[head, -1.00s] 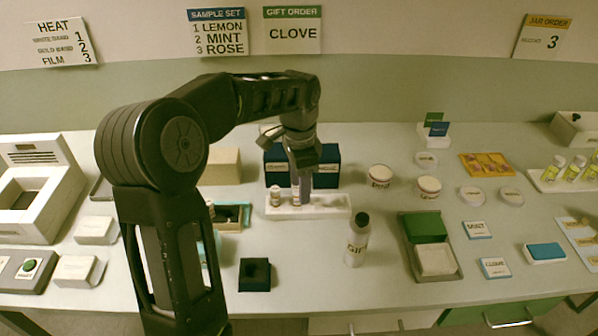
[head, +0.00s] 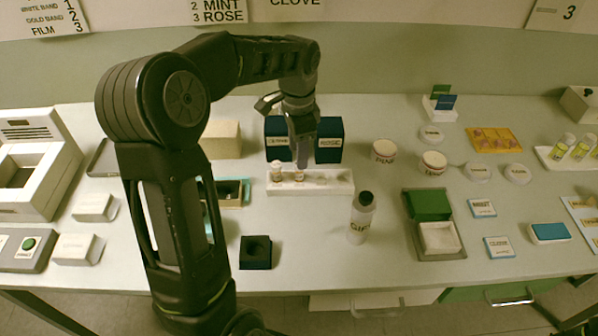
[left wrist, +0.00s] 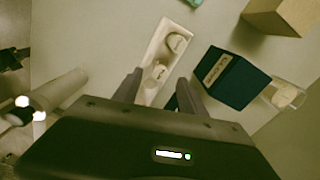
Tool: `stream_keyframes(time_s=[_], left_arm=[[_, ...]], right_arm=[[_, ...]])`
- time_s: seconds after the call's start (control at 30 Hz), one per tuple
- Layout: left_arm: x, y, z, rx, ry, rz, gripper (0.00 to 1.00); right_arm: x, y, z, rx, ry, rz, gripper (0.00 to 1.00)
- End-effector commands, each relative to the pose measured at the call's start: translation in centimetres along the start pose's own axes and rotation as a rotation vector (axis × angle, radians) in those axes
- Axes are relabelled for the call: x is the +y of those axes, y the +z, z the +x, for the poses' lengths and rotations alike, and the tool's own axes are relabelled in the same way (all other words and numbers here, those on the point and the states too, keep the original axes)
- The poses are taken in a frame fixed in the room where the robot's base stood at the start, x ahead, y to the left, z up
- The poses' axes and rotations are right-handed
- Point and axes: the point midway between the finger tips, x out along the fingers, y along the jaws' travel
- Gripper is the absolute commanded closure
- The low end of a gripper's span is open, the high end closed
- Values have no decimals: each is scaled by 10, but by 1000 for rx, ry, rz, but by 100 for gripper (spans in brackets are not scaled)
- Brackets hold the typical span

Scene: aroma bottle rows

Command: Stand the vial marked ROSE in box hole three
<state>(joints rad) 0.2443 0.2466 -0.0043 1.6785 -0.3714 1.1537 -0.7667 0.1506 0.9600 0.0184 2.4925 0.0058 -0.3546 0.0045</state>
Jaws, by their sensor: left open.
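My left gripper (head: 302,164) is open above the white rack (head: 340,188). Two small white-capped vials stand in the rack, one at its left end (head: 276,172) and one beside it (head: 299,174), under the fingers. The left wrist view shows the open fingers (left wrist: 160,92), with the rack and the two caps (left wrist: 177,43) (left wrist: 159,72) beyond and between them. I cannot read the vials' labels, so I cannot tell which is ROSE. An open teal-edged box (head: 243,186) is left of the rack, partly hidden by my arm. My right gripper is not in view.
Dark blue labelled boxes (head: 330,140) stand behind the rack. A dark block with a hole (head: 256,252) is in front left. A tan block (head: 222,140) is behind the open box. The table between block and bottle is clear.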

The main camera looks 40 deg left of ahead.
Motion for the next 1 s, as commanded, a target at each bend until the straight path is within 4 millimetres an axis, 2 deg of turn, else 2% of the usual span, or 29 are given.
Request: stream_keyframes(time_s=[0.27, 0.43, 0.6, 1.0], left_arm=[[0, 0, 7, -2, 3, 0, 51], [-1, -2, 30, -3, 5, -1, 51], [-1, -2, 50, -1, 2, -2, 51], [-2, -3, 52, 0, 0, -1, 51]], right_arm=[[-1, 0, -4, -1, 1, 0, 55], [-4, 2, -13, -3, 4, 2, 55], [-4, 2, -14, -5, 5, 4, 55], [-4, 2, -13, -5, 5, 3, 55]])
